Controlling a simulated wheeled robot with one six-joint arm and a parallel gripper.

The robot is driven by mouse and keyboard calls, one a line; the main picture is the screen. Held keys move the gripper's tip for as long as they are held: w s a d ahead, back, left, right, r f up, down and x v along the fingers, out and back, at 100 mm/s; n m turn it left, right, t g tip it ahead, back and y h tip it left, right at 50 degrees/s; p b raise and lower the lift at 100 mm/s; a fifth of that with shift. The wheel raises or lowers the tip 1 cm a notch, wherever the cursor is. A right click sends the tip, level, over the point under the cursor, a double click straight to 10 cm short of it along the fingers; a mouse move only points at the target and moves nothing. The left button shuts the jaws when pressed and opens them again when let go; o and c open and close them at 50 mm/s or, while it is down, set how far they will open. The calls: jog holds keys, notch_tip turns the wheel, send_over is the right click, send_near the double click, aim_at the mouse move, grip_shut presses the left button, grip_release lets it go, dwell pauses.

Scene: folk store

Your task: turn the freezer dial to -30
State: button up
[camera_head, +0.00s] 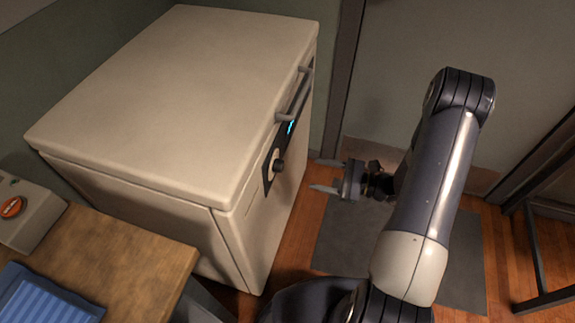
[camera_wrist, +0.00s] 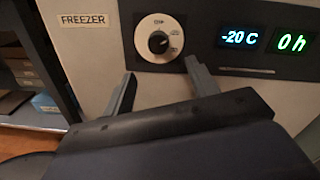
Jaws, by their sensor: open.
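The freezer (camera_head: 170,85) is a cream box with a closed lid, at the left of the head view. Its dial (camera_head: 278,165) sits on a dark panel on the front side. In the wrist view the dial (camera_wrist: 158,42) is a black knob on a round white plate with small markings, too small to read surely. A display (camera_wrist: 240,37) beside it reads -20 C, and another (camera_wrist: 291,43) reads 0 h. My gripper (camera_head: 318,175) is open and empty, in front of the panel and apart from the dial. In the wrist view its fingers (camera_wrist: 160,85) point at the panel, below the knob.
A bar handle (camera_head: 293,97) sticks out from the freezer's front above the dial. A wooden table (camera_head: 135,255) with a blue tray (camera_head: 45,300) and a box with an orange button (camera_head: 12,207) stands at lower left. A dark-framed stand (camera_head: 540,240) is at right. A grey mat lies below my gripper.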

aim_at(283, 168)
jog(key=x, duration=1)
jog(key=shift+a, duration=0.2)
jog(key=c, duration=1)
jog(key=m+p, duration=0.1)
jog(key=m, duration=0.5)
jog(key=shift+s, duration=0.1)
jog(key=m+p, duration=0.1)
jog(key=m, duration=0.5)
jog(key=shift+t, duration=0.3)
